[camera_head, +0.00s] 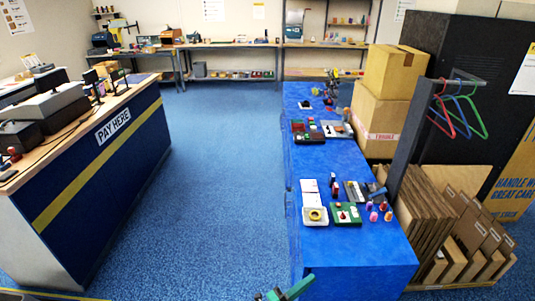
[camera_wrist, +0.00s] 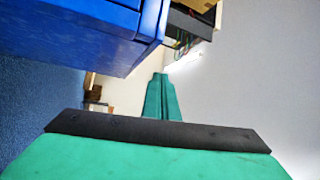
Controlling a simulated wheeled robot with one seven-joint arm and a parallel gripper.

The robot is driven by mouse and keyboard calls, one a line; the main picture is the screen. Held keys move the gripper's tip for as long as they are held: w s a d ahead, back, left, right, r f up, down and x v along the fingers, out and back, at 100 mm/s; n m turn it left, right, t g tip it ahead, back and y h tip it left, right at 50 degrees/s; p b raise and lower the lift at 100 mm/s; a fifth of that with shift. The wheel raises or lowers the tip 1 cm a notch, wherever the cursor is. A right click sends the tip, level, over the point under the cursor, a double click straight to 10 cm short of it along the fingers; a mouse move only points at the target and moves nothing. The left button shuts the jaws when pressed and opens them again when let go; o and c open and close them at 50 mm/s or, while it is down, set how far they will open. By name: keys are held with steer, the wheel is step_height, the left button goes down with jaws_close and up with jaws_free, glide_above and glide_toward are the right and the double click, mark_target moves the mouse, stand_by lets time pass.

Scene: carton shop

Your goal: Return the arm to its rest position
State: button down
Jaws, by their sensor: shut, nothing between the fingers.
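My green gripper (camera_head: 302,285) shows at the bottom edge of the head view, low in front of the near left corner of the blue-covered table (camera_head: 345,262). Most of my arm is out of the picture. In the wrist view my gripper (camera_wrist: 160,78) has its two green fingers together with nothing between them. The blue table (camera_wrist: 75,30) fills the upper left of that view, apart from the fingers.
Small goods, including a green board (camera_head: 345,214), lie on the table. A pay counter (camera_head: 105,165) stands left. Cartons (camera_head: 378,118), a hanger rail (camera_head: 412,130) and flat cardboard (camera_head: 425,220) stand right. Blue floor (camera_head: 225,180) lies clear between counter and table.

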steer(key=s+d+r+n+t+y, duration=0.2)
steer(key=s+n+t+y, duration=0.1)
steer(key=s+n+t, duration=0.4)
steer(key=s+a+r+n+g+y, duration=0.1)
steer(key=s+a+r+n+y, duration=0.3)
steer(key=s, duration=0.7)
steer(key=s+a+r+n+g+y, duration=0.1)
steer(key=s+a+r+n+y, duration=0.3)
steer(key=s+a+n, duration=0.3)
steer(key=s+a+r+n+g+y, duration=0.1)
steer(key=s+a+r+n+y, duration=0.3)
steer(key=s+n, duration=0.5)
steer(key=s+a+y, duration=0.1)
steer(key=s+y, duration=0.1)
steer(key=s, duration=0.6)
steer(key=shift+a, duration=0.15)
steer(key=shift+r, duration=0.1)
